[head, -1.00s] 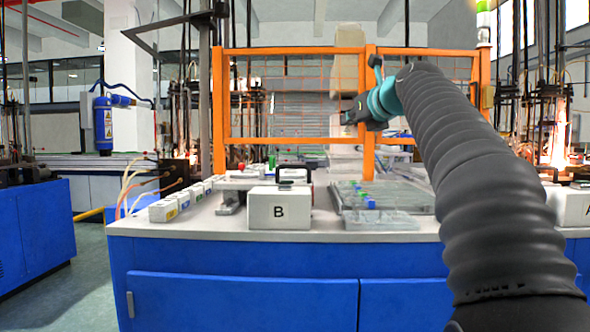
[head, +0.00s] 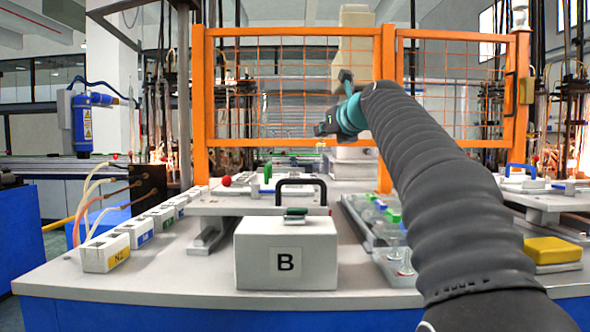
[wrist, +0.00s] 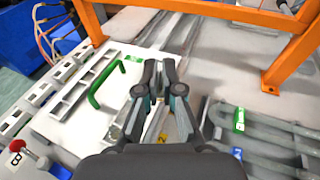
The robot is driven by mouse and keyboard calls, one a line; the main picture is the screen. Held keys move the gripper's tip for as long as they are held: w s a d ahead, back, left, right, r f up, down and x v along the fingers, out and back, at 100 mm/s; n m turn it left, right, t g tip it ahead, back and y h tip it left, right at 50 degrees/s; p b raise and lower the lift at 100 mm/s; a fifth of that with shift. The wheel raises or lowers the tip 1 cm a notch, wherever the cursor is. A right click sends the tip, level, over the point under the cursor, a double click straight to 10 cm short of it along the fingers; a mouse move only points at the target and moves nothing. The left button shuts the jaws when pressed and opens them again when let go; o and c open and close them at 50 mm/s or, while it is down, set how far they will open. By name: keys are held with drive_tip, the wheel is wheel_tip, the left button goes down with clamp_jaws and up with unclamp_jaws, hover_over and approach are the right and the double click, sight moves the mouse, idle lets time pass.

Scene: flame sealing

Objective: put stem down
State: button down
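My gripper (head: 324,129) is raised above the far part of the bench in the head view, in front of the orange fence. In the wrist view my gripper (wrist: 159,66) has its fingertips drawn close together with a narrow gap. It appears shut on the slim stem, of which a small pale part (head: 320,147) seems to show just below the gripper in the head view. The stem's outline is hard to make out. Clear glass pieces with green and blue labels lie in a tray (head: 362,232) on the bench, partly hidden by my arm.
A row of small labelled boxes (head: 105,252) lines the left side. The orange fence (head: 390,85) rises behind. A yellow block (head: 552,250) is at right.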

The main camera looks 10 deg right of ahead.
drive_tip(key=w+a+f, duration=0.4)
drive_tip(key=w+a, duration=0.1)
drive_tip(key=shift+a+f, duration=0.3)
drive_tip(key=shift+f, duration=0.05)
drive_tip(key=shift+f+b, duration=0.95)
drive_tip(key=shift+f, duration=1.05)
drive_tip(key=shift+f, duration=0.1)
drive_tip(key=c, duration=1.3)
unclamp_jaws()
drive_tip(key=b+v, duration=0.1)
drive_tip(key=v, duration=1)
drive_tip(key=shift+s+d+r, duration=0.1)
drive_tip(key=shift+s+r, duration=0.15)
drive_tip(key=shift+s, duration=0.2)
